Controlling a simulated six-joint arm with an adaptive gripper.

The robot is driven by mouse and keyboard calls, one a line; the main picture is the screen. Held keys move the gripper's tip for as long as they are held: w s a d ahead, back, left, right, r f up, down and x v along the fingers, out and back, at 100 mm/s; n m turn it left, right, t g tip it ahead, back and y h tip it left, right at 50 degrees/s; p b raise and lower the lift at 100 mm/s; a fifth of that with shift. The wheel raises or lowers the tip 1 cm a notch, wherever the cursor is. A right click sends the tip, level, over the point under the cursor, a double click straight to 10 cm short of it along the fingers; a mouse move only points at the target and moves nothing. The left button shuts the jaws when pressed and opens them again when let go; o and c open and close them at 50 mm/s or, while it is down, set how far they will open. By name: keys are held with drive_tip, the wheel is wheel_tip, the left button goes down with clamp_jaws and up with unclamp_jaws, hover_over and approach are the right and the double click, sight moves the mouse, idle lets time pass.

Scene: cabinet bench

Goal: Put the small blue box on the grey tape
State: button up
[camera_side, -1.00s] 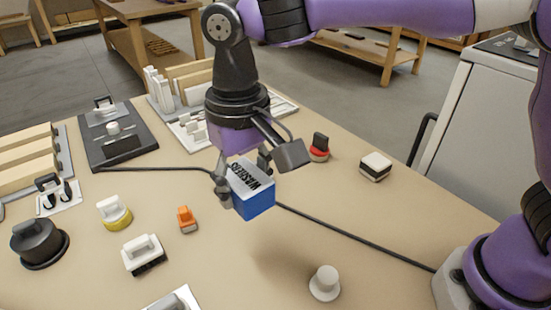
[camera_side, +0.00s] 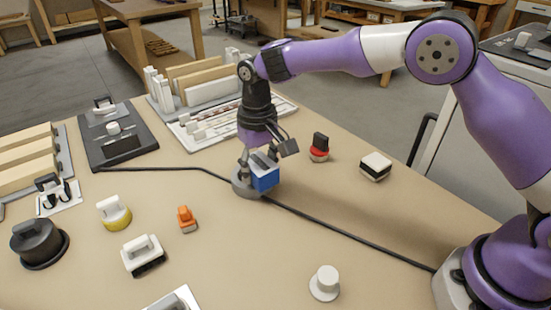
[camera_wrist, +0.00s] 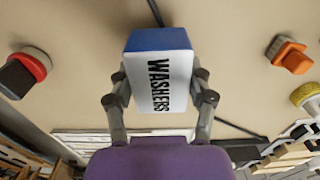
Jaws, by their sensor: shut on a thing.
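The small blue box (camera_side: 265,180), with a white face lettered "WASHERS", is between the fingers of my gripper (camera_side: 256,160). In the wrist view the box (camera_wrist: 160,72) sits between both fingertips of my gripper (camera_wrist: 160,92), its lettered face towards the camera. I cannot tell whether the box touches the disc. The disc is hidden in the wrist view.
A black cable (camera_side: 330,231) runs across the bench past the disc. A red-and-black piece (camera_side: 319,148) and a white-and-black block (camera_side: 375,166) stand to the right. An orange piece (camera_side: 187,219) is at front left. The front middle bench is mostly clear.

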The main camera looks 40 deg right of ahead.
drive_tip(key=shift+f, duration=0.3)
drive_tip(key=shift+f, duration=0.15)
drive_tip(key=o, duration=1.2)
